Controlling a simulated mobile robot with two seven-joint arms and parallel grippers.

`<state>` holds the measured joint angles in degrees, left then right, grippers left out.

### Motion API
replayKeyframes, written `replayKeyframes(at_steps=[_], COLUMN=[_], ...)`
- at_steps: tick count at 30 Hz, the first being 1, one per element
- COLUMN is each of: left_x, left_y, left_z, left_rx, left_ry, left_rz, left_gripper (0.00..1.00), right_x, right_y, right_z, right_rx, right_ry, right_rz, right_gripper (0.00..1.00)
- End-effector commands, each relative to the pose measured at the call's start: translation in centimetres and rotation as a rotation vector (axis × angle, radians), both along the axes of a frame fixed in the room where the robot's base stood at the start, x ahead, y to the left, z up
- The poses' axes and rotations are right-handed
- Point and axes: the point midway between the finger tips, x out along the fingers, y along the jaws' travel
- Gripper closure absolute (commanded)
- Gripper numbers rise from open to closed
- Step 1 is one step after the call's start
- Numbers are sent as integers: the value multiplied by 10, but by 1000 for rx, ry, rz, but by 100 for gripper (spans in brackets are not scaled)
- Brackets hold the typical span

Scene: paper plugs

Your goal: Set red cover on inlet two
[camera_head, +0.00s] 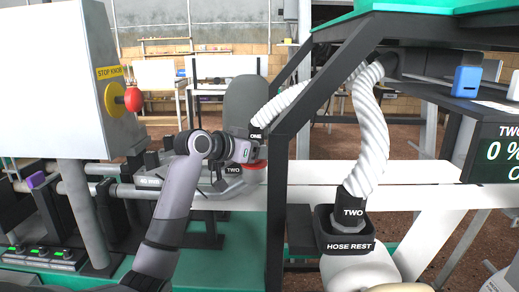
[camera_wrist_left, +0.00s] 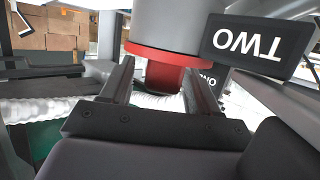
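The red cover (camera_wrist_left: 160,62) sits against the lower end of a pale grey cylindrical inlet in the left wrist view, beside a black plate marked TWO (camera_wrist_left: 248,41). Its narrower red grip hangs between the fingers of my left gripper (camera_wrist_left: 158,82). The fingers stand apart around the grip, with a gap on the left side; the right finger is close to it. In the head view, red shows (camera_head: 254,165) under my left gripper (camera_head: 256,150), next to a TWO label (camera_head: 233,170); the wrist hides much of it.
A white hose marked TWO (camera_head: 374,130) stands in the black hose rest (camera_head: 346,243). A grey cabinet with a red stop knob (camera_head: 133,99) is at left. A display (camera_head: 495,152) reads 0 %.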

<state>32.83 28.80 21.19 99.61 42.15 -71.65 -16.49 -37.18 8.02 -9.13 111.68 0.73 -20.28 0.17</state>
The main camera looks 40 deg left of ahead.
Motion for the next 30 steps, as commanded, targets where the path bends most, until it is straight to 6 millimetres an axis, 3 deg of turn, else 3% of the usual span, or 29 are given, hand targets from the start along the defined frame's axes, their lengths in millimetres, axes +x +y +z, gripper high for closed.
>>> replayKeyframes(at_steps=[1, 5, 11, 24, 30], left_x=[1, 1, 0, -83, -107], left_y=[-3, -3, -3, 6, 8], left_z=[-13, -14, 2, 32, 41], left_rx=[-13, -15, -16, -3, -6], left_ry=[31, 32, 30, 17, 16], left_rz=[-6, -6, -7, -2, -3], left_gripper=[39, 39, 39, 39, 39], right_x=[0, 0, 0, 0, 0], right_y=[0, 0, 0, 0, 0], right_z=[-1, -1, 5, -6, -8], right_rx=[0, 0, 0, 1, 2], right_ry=[0, 0, -1, 0, 4], right_rz=[0, 0, 0, -1, -1], right_gripper=[57, 57, 57, 57, 57])
